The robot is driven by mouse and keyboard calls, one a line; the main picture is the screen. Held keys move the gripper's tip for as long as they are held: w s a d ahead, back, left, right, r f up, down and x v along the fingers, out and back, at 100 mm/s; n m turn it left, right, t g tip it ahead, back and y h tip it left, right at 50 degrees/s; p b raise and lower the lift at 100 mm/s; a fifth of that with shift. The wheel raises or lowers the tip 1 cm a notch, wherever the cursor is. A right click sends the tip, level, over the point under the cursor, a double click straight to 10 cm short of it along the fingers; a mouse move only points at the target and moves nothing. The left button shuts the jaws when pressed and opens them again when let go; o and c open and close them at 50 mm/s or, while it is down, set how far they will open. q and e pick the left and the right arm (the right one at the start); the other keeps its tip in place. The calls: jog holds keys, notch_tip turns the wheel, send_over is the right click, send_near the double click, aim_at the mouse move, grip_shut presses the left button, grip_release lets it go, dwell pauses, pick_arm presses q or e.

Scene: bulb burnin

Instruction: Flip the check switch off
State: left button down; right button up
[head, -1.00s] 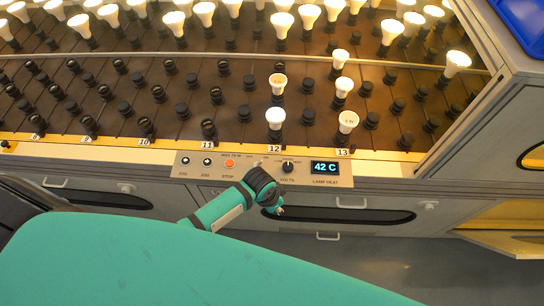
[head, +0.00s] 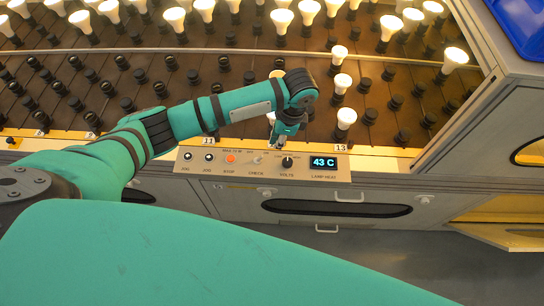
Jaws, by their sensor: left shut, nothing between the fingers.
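The check switch (head: 257,160) is a small toggle above the CHECK label on the grey control panel (head: 218,170), at the front edge of the bulb rack. It is too small to tell which way its lever points. My left gripper (head: 271,142) is shut and empty. It points down just above and slightly right of the switch, near the panel's back edge, apart from the lever as far as I can see. My left arm covers part of the rack behind it. My right gripper is not in view.
The panel also has the VOLTS knob (head: 288,162), a lamp heat display (head: 323,162) reading 43 C, an orange stop button (head: 231,158) and two jog buttons. Lit bulbs (head: 346,117) stand in the rack (head: 190,135) close behind. Drawers lie below the panel.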

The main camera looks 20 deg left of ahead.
aim_at(270, 163)
pick_arm(q)
jog(key=shift+f, duration=0.1)
jog(key=f, duration=0.3)
jog(key=a+f, duration=0.1)
jog(key=f, duration=0.5)
jog(key=shift+s+a+f+p, duration=0.3)
jog(key=shift+a+f+p, duration=0.05)
jog(key=shift+r, duration=0.1)
jog(key=shift+a+r+h+p, duration=0.1)
jog(key=shift+h+p, duration=0.2)
jog(key=shift+p, duration=0.1)
